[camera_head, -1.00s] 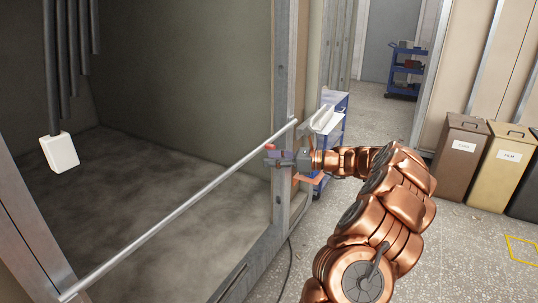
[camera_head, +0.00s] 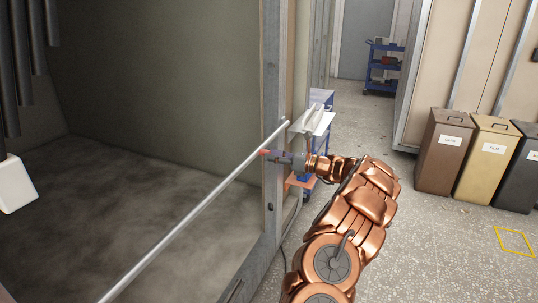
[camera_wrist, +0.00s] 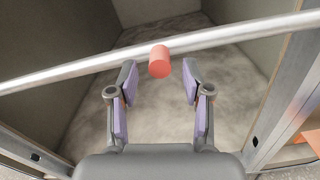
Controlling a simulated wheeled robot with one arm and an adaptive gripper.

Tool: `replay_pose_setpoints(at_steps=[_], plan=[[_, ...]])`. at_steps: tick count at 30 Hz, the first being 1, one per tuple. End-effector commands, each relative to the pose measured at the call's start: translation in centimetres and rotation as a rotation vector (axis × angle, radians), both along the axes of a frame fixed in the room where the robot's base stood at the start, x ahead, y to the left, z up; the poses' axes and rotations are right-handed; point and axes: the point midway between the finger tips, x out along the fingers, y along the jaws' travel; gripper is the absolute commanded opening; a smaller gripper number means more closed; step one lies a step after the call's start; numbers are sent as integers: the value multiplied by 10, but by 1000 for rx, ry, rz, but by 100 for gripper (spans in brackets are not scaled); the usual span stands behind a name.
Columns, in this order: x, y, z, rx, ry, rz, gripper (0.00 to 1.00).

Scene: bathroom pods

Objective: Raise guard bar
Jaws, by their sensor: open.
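The guard bar (camera_head: 205,205) is a long silver rod. It slants across the pod's opening, from the bottom left up to the grey post. In the wrist view the bar (camera_wrist: 85,67) crosses the upper part of the picture. A short red cylindrical grip (camera_wrist: 159,61) sticks out from the bar towards my gripper; it also shows in the head view (camera_head: 264,152). My gripper (camera_wrist: 160,78) is open, with one finger on each side of the line to the red grip. The grip's near end appears at the fingertips; I cannot tell whether they touch.
The grey post (camera_head: 274,100) stands beside my gripper. A blue cart with a white top (camera_head: 318,118) is just behind my wrist. Brown, tan and dark bins (camera_head: 445,150) stand at the right. A white box (camera_head: 14,185) hangs in the pod.

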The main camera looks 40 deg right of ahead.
Motion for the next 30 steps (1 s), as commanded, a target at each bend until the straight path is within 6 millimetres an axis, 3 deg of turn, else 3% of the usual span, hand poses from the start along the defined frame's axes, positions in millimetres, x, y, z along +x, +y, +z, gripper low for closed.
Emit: replay_pose_setpoints(at_steps=[6, 16, 30], plan=[[16, 8, 1, 0, -1, 0, 50], [18, 7, 0, 1, -1, -4, 50], [18, 7, 0, 0, 0, -4, 0]])
